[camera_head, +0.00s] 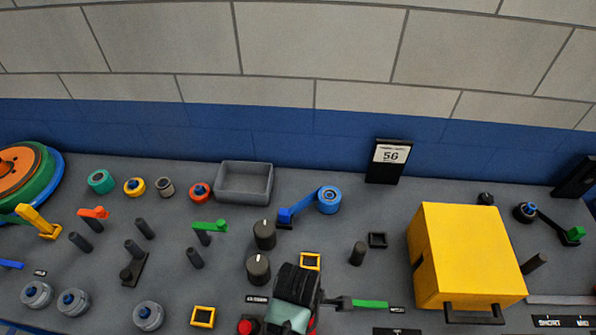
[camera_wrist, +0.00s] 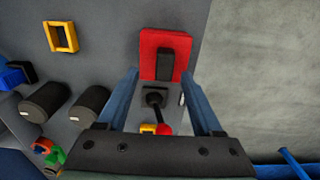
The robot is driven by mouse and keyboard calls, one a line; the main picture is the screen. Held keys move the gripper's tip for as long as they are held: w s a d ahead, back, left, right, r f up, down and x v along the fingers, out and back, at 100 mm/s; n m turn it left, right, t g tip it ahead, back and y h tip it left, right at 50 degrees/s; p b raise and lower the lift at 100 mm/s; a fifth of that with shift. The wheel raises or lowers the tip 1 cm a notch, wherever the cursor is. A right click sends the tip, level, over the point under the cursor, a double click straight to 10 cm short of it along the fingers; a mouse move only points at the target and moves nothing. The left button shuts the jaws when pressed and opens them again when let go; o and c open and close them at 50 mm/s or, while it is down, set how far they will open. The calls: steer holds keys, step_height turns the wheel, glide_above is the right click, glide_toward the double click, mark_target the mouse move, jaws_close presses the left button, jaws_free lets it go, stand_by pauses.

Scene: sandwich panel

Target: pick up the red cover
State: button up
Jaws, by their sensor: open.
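The red cover (camera_wrist: 150,42), a square red plate with a black upright grip (camera_wrist: 166,65), lies on the grey panel just ahead of my gripper in the wrist view. My gripper (camera_wrist: 160,84) is open, its two blue-grey fingers spread to either side with the cover's near edge beyond their tips. Nothing is held. In the head view my gripper (camera_head: 292,300) hangs over the panel's front middle and hides most of what is under it; only a sliver of red (camera_head: 314,322) shows beside it.
A black lever (camera_wrist: 154,98) stands between the fingers in the wrist view. Two dark knobs (camera_head: 264,235) and a yellow square frame (camera_head: 310,261) are close by. A large yellow box (camera_head: 466,255) stands to the right, and a grey tray (camera_head: 244,183) at the back.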

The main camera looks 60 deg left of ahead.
steer(key=shift+s+d+f+p, duration=0.1)
steer(key=shift+d+f+p, duration=0.1)
steer(key=shift+f, duration=0.95)
steer(key=shift+s+d+f+p, duration=0.1)
steer(key=shift+f+p, duration=0.1)
steer(key=shift+f, duration=0.95)
jaws_close()
steer(key=shift+w, duration=0.1)
